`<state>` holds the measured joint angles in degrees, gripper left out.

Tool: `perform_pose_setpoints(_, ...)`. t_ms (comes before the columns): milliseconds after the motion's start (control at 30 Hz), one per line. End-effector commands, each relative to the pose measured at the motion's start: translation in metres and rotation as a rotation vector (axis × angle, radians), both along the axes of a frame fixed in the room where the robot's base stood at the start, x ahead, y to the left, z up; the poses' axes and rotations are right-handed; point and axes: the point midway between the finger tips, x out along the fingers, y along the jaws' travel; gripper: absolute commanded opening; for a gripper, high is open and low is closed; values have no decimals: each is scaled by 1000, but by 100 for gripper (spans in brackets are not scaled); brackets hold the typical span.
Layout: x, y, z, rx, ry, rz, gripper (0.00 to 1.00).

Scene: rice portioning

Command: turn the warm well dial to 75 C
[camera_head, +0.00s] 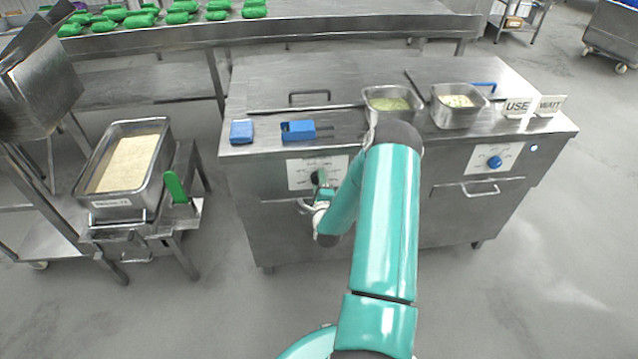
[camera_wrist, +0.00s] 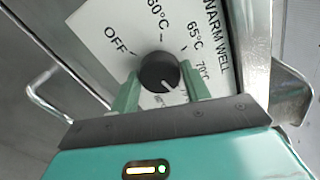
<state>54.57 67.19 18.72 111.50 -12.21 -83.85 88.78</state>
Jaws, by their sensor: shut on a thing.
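The warm well dial is a black round knob (camera_wrist: 158,70) on a white label plate (camera_wrist: 100,32) marked WARM WELL, OFF, 60°C, 65°C and 70°C. Its white pointer line points down and to the right in the wrist view, past the 70°C mark. A lower label is partly hidden by my gripper, and I cannot read it. My gripper (camera_wrist: 160,86) has its two green fingers on either side of the knob, shut on it. In the head view my gripper (camera_head: 319,191) is at the left panel (camera_head: 300,174) on the counter front, and the knob is mostly hidden.
A second panel with a blue dial (camera_head: 494,162) is on the counter's right front. Metal handles flank the warm well plate, one (camera_wrist: 40,95) close on the left. Pans (camera_head: 458,118) and blue items (camera_head: 241,131) stand on top. A rice pan (camera_head: 88,180) is at left.

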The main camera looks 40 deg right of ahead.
Motion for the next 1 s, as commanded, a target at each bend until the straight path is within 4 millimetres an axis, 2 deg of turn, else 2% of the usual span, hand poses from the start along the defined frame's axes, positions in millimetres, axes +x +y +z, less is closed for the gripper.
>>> perform_pose_setpoints(67,1,-1,2,-4,-3,-1,24)
perform_pose_setpoints(100,1,-1,2,-4,-3,-1,54)
perform_pose_setpoints(167,1,-1,1,-3,-3,-1,66)
perform_pose_setpoints(200,0,-1,1,-3,-3,-1,68)
perform_pose_setpoints(567,-5,3,0,-1,0,0,68)
perform_pose_setpoints(733,-26,17,0,0,2,0,68)
perform_pose_setpoints(1000,-75,52,0,1,2,0,68)
